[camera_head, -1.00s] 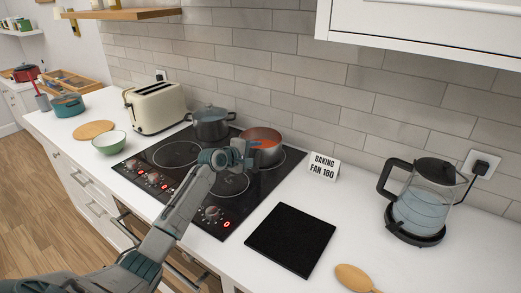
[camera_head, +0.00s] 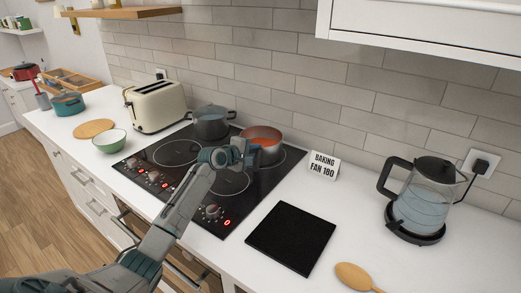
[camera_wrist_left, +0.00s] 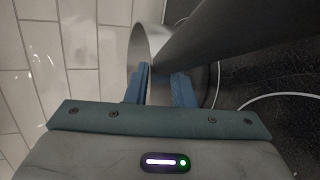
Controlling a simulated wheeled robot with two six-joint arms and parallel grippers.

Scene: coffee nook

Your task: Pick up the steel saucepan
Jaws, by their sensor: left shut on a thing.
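The steel saucepan (camera_head: 268,154), with orange-red contents, is at the back right of the black cooktop (camera_head: 165,154). My left gripper (camera_head: 243,152) reaches in from the left, at the near left side of the saucepan. Whether the saucepan's base touches the cooktop is not clear. My right gripper is not in view.
A grey lidded pot (camera_head: 210,124) stands close behind left of the saucepan. A "BAKING FAN 180" sign (camera_head: 322,164) is to the right, with a black mat (camera_head: 291,237), a glass kettle (camera_head: 425,200) and a wooden spoon (camera_head: 355,277). A toaster (camera_head: 156,105) and green bowl (camera_head: 109,141) are left.

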